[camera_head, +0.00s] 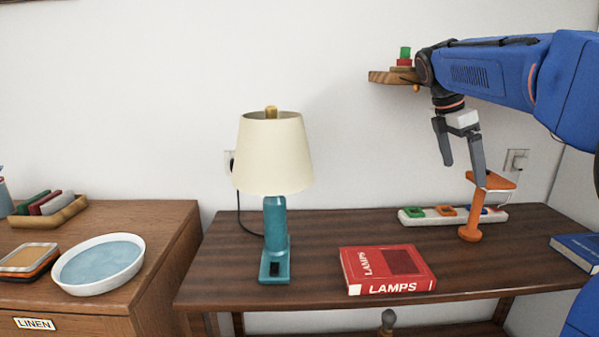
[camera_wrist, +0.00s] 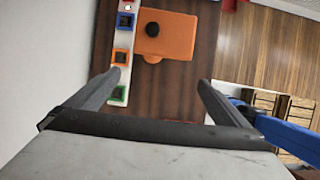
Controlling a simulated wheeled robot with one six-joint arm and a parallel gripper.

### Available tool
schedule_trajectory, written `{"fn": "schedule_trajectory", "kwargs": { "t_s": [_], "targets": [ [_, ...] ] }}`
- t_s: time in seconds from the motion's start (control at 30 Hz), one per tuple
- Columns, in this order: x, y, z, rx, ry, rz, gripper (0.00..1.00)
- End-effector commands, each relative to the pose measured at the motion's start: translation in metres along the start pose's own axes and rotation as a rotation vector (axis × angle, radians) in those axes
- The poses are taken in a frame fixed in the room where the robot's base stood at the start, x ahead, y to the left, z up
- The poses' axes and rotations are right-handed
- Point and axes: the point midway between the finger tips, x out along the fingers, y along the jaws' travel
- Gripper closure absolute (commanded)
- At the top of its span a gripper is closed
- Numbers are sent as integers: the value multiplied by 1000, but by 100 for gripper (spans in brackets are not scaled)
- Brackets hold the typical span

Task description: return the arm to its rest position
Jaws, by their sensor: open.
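My gripper (camera_head: 464,173) hangs from the blue arm at the upper right, above the dark wooden table (camera_head: 330,232). Its two fingers are apart, with nothing between them. In the wrist view my gripper (camera_wrist: 160,80) is also open. An orange stand with a flat slanted top (camera_head: 471,233) is upright on the table just below the fingers. One fingertip overlaps its top in the head view; I cannot tell if they touch. In the wrist view the orange top (camera_wrist: 172,42) with a black knob lies beyond the fingertips.
A white strip with coloured sockets (camera_head: 428,218) lies behind the orange stand. A teal lamp (camera_head: 275,222) and red book (camera_head: 385,268) are to the left. A blue book (camera_head: 577,249) lies right. A small wall shelf (camera_head: 380,77) with coloured blocks is close beside my arm.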

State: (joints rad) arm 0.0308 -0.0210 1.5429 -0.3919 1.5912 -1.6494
Motion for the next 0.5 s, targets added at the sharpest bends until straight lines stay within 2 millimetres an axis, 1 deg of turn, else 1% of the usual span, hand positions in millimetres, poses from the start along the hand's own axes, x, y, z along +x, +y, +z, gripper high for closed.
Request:
{"fn": "schedule_trajectory", "kwargs": {
  "t_s": [0.37, 0.5],
  "targets": [
    [4, -16, -8, 75, 18, 21, 0],
    [6, -28, -15, 129, 34, 36, 0]
  ]
}}
